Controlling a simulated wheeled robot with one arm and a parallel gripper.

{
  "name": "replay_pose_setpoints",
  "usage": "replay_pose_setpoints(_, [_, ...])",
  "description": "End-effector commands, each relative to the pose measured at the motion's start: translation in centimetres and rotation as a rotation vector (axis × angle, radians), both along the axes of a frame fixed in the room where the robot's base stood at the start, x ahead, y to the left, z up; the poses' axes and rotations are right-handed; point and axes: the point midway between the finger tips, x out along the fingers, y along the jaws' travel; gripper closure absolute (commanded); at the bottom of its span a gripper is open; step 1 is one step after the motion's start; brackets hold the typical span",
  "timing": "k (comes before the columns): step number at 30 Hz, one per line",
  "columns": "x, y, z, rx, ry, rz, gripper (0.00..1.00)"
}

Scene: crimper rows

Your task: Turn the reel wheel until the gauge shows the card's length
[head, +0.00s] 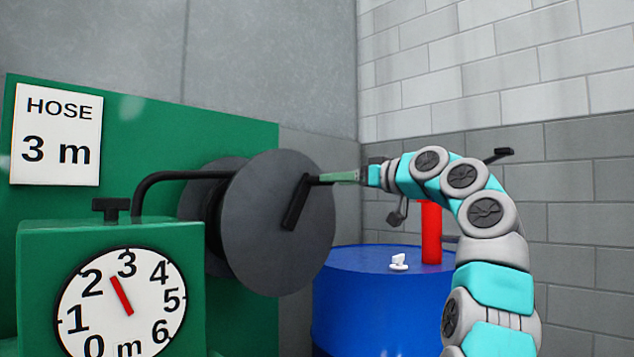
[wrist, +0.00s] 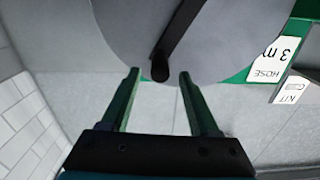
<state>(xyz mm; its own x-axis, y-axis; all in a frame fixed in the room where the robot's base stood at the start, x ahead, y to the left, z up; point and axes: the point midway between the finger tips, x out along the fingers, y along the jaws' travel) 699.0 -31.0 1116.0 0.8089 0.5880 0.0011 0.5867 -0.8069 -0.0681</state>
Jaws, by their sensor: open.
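The reel wheel (head: 275,235) is a grey disc on the green panel, with a black crank (head: 297,203) slanting across its face. The crank's grip (head: 312,180) sticks out from the crank's upper end. My gripper (head: 328,177) reaches it from the right. In the wrist view my open gripper (wrist: 159,75) has the grip's end (wrist: 160,68) between its fingertips, with a gap on both sides. The gauge (head: 121,303) shows its red needle between 2 and 3. The card (head: 57,135) reads "HOSE 3 m".
A blue drum (head: 370,300) stands right of the reel, with a red cylinder (head: 431,232) and a small white item (head: 398,262) on top. A black pipe (head: 165,178) runs from the gauge box to the reel. A brick wall (head: 570,190) lies behind.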

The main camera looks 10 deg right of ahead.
Motion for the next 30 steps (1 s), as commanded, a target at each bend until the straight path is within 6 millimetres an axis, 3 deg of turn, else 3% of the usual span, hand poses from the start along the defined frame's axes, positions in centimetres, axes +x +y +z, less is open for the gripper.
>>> replay_pose_setpoints(15, [5.5,3.9,0.2,0.001,0.002,-0.001,0.38])
replay_pose_setpoints(24, [5.8,4.2,0.0,0.001,0.001,-0.001,0.38])
replay_pose_setpoints(30, [5.8,4.2,0.0,0.001,0.002,-0.001,0.61])
